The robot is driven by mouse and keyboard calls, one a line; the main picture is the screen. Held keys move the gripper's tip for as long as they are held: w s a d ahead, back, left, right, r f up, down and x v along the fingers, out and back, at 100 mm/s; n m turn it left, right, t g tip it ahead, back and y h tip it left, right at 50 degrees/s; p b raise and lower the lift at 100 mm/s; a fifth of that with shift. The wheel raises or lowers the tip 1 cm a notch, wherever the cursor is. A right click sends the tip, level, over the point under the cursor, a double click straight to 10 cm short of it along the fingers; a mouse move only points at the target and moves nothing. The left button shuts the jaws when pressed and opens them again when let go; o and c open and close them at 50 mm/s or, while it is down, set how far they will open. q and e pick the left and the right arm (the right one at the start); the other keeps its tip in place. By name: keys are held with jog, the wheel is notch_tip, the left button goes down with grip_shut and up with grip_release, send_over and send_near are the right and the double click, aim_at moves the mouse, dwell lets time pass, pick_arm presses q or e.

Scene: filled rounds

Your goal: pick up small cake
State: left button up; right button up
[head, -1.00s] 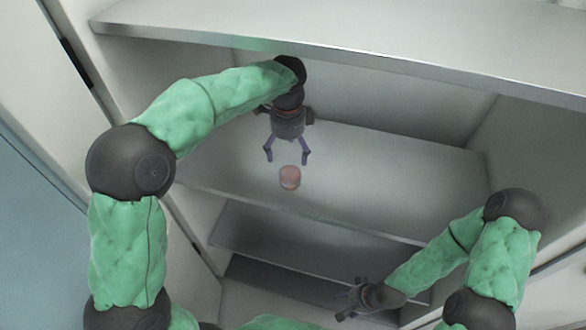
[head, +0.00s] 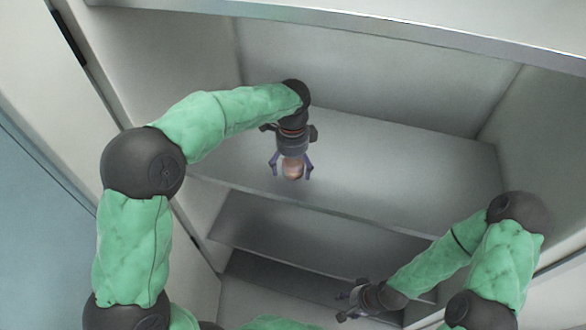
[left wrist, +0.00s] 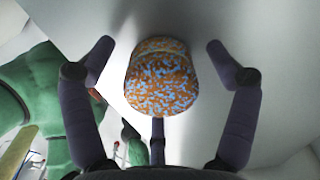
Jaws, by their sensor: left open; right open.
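The small cake (head: 292,170) sits on the grey shelf near its front edge. In the left wrist view the cake (left wrist: 160,80) is a round piece with orange and blue speckles. My left gripper (head: 292,177) is over the cake with its fingers spread on either side of it. In the left wrist view the left gripper (left wrist: 158,62) is open, and gaps show between the fingers and the cake. My right gripper (head: 345,305) is open and empty, low down in front of the lower shelves.
The shelf (head: 400,165) is bare around the cake. A higher shelf board (head: 400,30) crosses above, and a lower shelf (head: 300,240) lies beneath. The cabinet's side wall (head: 540,120) closes off the right.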

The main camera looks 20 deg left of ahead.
pick_arm(q)
jog(key=shift+r, duration=0.1)
jog(key=c, duration=0.9)
jog(key=shift+o, duration=0.2)
jog(key=shift+r, duration=0.1)
